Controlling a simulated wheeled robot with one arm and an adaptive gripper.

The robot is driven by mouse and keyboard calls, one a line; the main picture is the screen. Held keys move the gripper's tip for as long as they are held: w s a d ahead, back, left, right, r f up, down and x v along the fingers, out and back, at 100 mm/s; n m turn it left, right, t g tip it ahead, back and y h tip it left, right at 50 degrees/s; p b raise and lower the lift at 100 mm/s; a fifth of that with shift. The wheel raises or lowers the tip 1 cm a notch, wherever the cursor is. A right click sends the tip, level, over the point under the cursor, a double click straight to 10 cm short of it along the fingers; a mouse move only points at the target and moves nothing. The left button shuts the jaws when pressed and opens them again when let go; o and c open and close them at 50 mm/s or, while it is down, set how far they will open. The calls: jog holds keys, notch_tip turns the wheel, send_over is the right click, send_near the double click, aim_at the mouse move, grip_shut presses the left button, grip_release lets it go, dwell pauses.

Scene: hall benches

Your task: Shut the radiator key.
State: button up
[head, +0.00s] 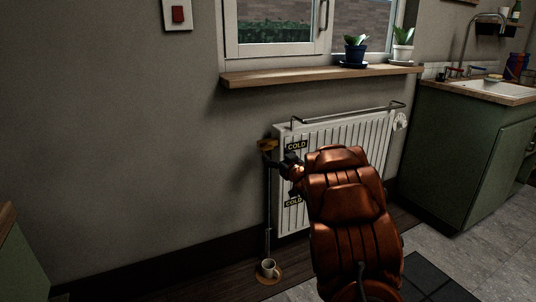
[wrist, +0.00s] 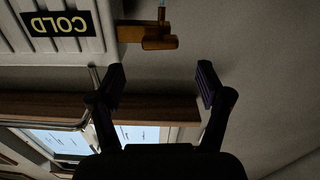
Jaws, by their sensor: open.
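The radiator key (head: 266,144) is a small brass-coloured handle on the pipe at the upper left corner of the white radiator (head: 345,140). In the wrist view, which looks upside down, the brass key (wrist: 158,38) shows at the top, beyond the fingertips. My gripper (head: 286,161) is close to the key, just right of and below it in the head view. In the wrist view my gripper (wrist: 161,77) has its two dark fingers wide apart with nothing between them, and the key is apart from them.
A wooden sill (head: 320,73) with two potted plants runs above the radiator, and a metal rail (head: 345,113) lies along its top. A green sink cabinet (head: 470,150) is at right. Bare wall lies left.

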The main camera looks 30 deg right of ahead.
aim_at(268, 148)
jog(key=w, duration=0.2)
jog(key=w+b, duration=0.1)
jog(key=w, duration=0.1)
jog(key=w+b, duration=0.1)
jog(key=w, duration=0.1)
jog(key=shift+d+f, duration=0.1)
jog(key=shift+d, duration=0.15)
jog(key=shift+w, duration=0.45)
jog(key=c, duration=1.2)
